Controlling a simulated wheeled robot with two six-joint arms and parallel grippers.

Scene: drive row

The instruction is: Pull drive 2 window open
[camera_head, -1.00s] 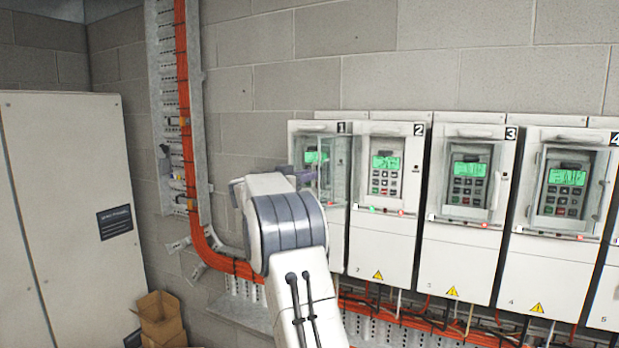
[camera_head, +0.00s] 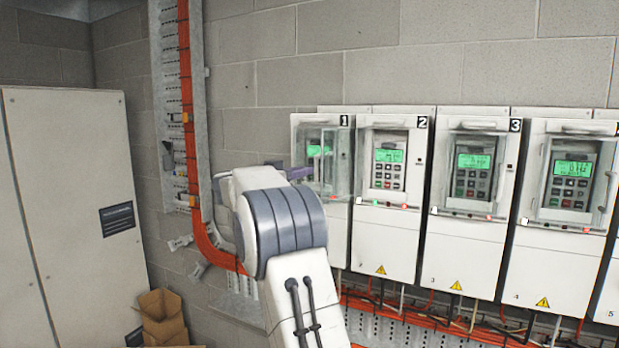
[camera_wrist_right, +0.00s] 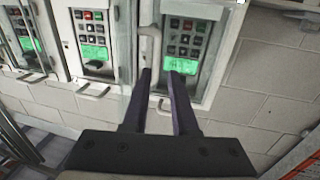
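Drive 2 (camera_head: 383,250) is a white unit with a keypad and a lit green display, left of drive 3 in the head view. A clear window panel (camera_head: 338,165) stands swung out at drive 2's left edge, across the right part of drive 1. How far it is turned is hard to tell. My right gripper (camera_head: 301,173) is in front of drive 1, mostly hidden by my own wrist. My left gripper is out of view.
Drive 1 (camera_head: 300,128) is behind my fingers. Drive 3 (camera_head: 460,255) and drive 4 (camera_head: 545,265) stand to the right. An orange cable run (camera_head: 187,110) is on the wall to the left. A grey cabinet (camera_head: 65,200) and a cardboard box (camera_head: 162,318) stand further left.

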